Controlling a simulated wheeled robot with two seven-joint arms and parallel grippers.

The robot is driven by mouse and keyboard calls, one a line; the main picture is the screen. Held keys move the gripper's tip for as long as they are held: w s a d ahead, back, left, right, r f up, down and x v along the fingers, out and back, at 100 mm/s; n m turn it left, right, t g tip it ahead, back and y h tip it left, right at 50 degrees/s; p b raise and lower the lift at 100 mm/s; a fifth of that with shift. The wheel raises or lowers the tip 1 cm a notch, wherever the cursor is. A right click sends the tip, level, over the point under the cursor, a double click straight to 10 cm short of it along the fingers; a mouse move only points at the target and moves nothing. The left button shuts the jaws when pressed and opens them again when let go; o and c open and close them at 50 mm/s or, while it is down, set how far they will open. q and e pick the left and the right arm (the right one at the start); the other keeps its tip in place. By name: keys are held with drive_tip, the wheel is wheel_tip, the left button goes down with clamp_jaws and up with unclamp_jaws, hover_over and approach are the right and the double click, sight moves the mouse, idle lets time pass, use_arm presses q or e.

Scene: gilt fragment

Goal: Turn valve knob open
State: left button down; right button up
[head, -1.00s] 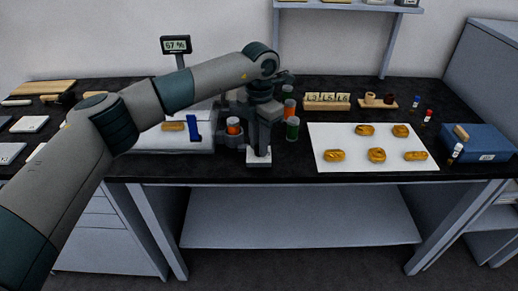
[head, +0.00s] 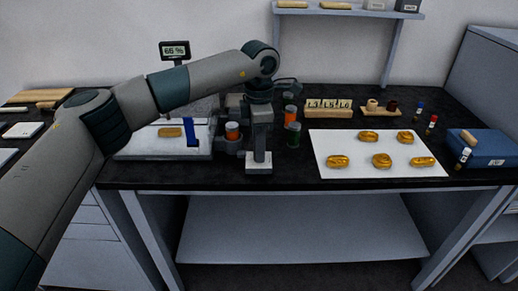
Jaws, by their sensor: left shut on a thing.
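My left gripper (head: 259,105) is at a grey post (head: 262,130) with a white labelled foot (head: 258,163) near the table's front edge. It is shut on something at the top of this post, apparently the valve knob. The knob itself is hidden behind the wrist and fingers, so I cannot tell its angle. A display (head: 174,50) behind the arm reads about 66 %. My right gripper is out of view.
Orange and green jars (head: 293,133) stand close to the right of the post, and an orange one (head: 233,131) close to its left. A white sheet (head: 345,146) with several gold pieces lies farther right, before a blue box (head: 490,146).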

use_arm(q)
drive_tip(key=c, duration=1.5)
unclamp_jaws()
drive_tip(key=shift+c, duration=0.2)
drive_tip(key=shift+r, duration=0.15)
drive_tip(key=shift+r, duration=0.55)
wheel_tip(320, 180, up, 16)
drive_tip(key=b, duration=0.1)
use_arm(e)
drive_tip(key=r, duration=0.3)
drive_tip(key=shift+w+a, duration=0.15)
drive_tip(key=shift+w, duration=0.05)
